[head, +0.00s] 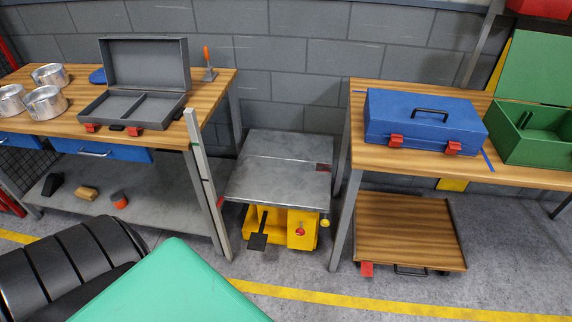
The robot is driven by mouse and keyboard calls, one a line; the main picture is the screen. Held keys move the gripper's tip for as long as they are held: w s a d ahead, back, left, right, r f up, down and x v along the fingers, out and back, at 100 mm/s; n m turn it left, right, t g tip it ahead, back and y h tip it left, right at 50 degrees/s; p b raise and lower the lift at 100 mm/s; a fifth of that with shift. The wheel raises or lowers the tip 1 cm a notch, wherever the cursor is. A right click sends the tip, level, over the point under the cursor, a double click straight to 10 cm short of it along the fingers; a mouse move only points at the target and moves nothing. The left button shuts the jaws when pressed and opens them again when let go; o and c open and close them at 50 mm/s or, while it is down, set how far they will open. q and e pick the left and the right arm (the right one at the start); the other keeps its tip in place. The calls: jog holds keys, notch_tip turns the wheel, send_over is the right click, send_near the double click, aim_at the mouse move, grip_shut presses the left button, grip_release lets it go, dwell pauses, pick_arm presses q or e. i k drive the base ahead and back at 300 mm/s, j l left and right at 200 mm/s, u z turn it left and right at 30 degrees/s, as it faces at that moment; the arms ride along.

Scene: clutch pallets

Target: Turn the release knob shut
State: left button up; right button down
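A lift table with a grey metal top (278,170) stands on the floor between two workbenches. Its yellow base (268,232) shows below the top. A small round red knob (300,231) sits on the front of a yellow housing at the base's right; it is likely the release knob, and its turn position is too small to read. A black foot pedal (258,241) sticks out to the left of it. A small yellow ball (325,222) shows at the top's right edge. Neither of my grippers is in view.
A grey upright post (206,185) stands close left of the lift. The left workbench (185,110) holds an open grey case (130,122) and metal cylinders; the right one (400,158) holds a blue case (420,122). A low wooden platform (405,230) lies under the right bench.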

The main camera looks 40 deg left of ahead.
aim_at(299, 231)
jog(key=u, duration=1.1)
